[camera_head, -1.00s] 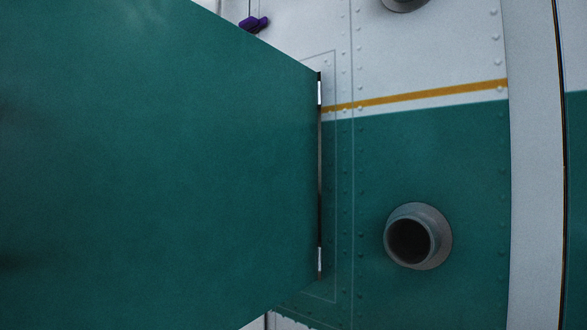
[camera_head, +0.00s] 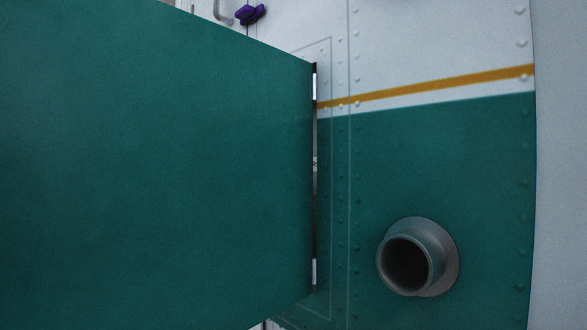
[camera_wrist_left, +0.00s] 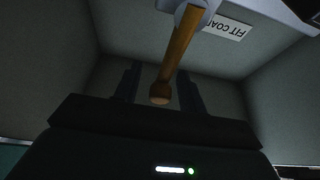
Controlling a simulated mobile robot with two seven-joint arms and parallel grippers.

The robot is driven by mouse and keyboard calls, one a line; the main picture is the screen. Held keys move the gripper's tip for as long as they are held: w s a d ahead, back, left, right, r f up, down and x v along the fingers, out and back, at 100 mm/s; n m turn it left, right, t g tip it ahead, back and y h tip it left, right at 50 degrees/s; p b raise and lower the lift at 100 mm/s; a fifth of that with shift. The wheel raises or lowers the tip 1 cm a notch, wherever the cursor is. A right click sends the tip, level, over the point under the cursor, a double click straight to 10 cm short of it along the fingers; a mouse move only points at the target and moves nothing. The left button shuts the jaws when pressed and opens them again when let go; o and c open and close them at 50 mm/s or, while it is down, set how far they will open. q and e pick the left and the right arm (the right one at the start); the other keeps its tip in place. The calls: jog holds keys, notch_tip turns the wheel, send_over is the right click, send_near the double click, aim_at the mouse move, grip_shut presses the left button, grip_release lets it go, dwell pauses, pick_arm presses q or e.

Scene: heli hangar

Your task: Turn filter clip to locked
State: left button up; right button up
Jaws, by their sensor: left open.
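In the left wrist view, an orange-brown lever (camera_wrist_left: 180,50), likely the filter clip, runs down from a pale round hub (camera_wrist_left: 195,12) to a rounded end. My left gripper (camera_wrist_left: 160,85) is open, its two dark fingers on either side of the lever's lower end in the picture. I see no clear contact, and depth is hard to judge. In the head view, a large green door (camera_head: 150,170) hides the compartment and my left gripper. My right gripper is not in view.
Grey compartment walls (camera_wrist_left: 60,65) surround the left gripper. The door hangs from hinges (camera_head: 314,85) at its right edge. Right of it, a grey pipe (camera_head: 418,258) sticks out of the green and white skin. A purple object (camera_head: 250,14) is at the top.

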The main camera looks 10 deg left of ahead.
pick_arm(q)
jog(key=shift+c, duration=0.3)
grip_shut()
dwell(0.4)
